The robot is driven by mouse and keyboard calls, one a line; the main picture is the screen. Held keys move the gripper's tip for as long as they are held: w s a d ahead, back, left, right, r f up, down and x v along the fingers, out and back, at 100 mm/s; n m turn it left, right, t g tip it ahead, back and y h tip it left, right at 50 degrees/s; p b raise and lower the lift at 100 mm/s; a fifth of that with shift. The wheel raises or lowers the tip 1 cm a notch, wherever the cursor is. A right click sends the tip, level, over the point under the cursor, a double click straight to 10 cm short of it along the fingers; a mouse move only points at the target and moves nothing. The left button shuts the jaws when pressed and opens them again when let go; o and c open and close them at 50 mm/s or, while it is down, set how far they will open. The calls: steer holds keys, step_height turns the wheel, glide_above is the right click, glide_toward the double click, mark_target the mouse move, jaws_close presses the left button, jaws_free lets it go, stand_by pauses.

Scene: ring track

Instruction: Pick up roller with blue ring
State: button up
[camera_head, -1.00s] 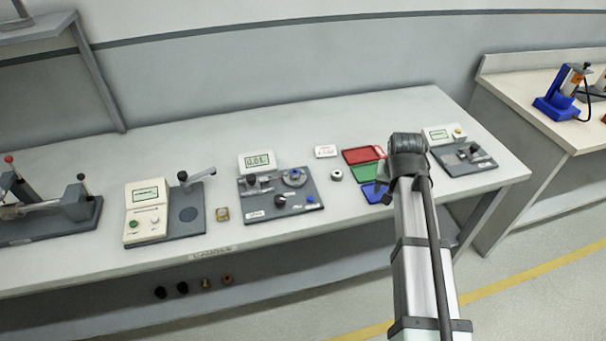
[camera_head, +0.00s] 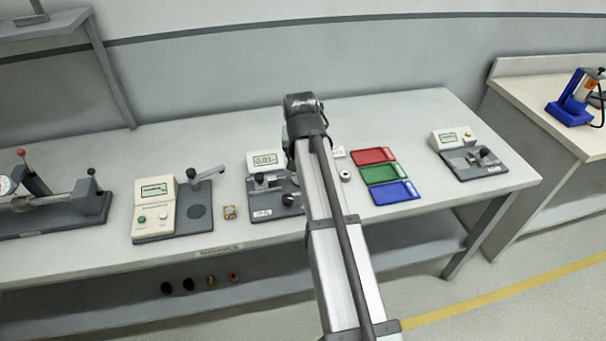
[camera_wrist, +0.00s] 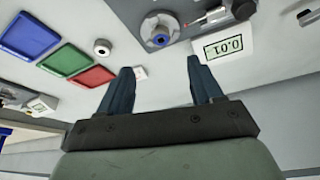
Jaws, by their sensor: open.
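My gripper (camera_wrist: 160,72) is open and empty, its two dark blue fingers apart in the wrist view. Between and beyond the fingertips lies a grey gauge station with a round metal seat (camera_wrist: 146,27); a small round blue piece (camera_wrist: 160,40) shows on it. I cannot tell if this is the blue-ringed roller. A separate light grey roller-like piece with a dark centre (camera_wrist: 102,47) stands on the bench; it also shows in the head view (camera_head: 345,175), and no blue ring is visible on it. In the head view my arm covers the station's right part and the fingers.
Red (camera_head: 374,156), green (camera_head: 384,173) and blue (camera_head: 396,192) trays lie right of my arm, looking empty. A display reading about 0.01 (camera_wrist: 222,45) stands by the right finger. Other gauge stations stand left (camera_head: 155,208) and right (camera_head: 465,150). Several small parts (camera_head: 211,281) sit on the lower shelf.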

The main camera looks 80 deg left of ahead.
steer(key=x, duration=0.5)
steer(key=shift+a+f, duration=0.1)
steer(key=shift+f, duration=0.2)
steer(key=shift+x, duration=2.6)
steer(key=shift+s, duration=0.1)
steer(key=shift+c, duration=0.4)
jaws_close()
